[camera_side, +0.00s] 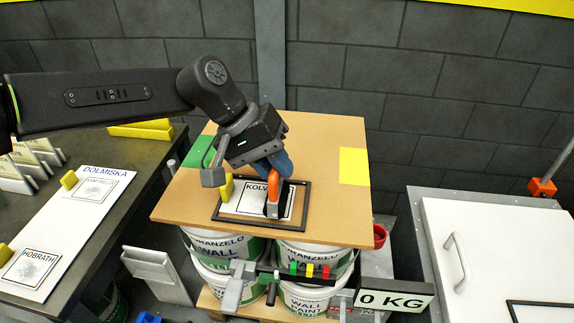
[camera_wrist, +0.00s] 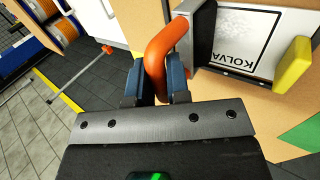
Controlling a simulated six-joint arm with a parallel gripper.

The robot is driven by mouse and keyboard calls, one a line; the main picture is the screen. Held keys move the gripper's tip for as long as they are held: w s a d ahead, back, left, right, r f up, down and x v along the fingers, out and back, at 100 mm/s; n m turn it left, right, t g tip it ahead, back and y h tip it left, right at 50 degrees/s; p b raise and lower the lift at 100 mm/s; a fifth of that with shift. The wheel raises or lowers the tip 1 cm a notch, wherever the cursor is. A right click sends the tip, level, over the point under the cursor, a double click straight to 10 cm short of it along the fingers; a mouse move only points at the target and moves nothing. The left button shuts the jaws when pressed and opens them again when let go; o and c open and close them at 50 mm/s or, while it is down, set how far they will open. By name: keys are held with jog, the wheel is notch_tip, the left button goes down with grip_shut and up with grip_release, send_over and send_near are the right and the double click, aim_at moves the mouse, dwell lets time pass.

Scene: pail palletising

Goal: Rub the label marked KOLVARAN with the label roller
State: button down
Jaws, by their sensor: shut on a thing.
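The label marked KOLVARAN (camera_side: 246,203) lies in a dark frame on the brown board, with part of its name hidden. In the wrist view the label (camera_wrist: 245,40) shows upside down, reading KOLVA. My gripper (camera_side: 278,163) is shut on the orange handle of the label roller (camera_side: 273,190). In the wrist view my gripper (camera_wrist: 157,85) has its blue fingers on either side of the orange handle (camera_wrist: 165,50). The roller's dark body is over the right part of the label; I cannot tell whether it touches.
A yellow block (camera_side: 226,187) stands at the label's left edge. The brown board (camera_side: 325,135) rests on several pails (camera_side: 310,297) and carries green and yellow patches. A white lidded box (camera_side: 500,240) stands right.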

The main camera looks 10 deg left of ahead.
jog(key=shift+a, duration=2.4)
notch_tip(320, 180, up, 8)
jog(key=shift+r, duration=0.15)
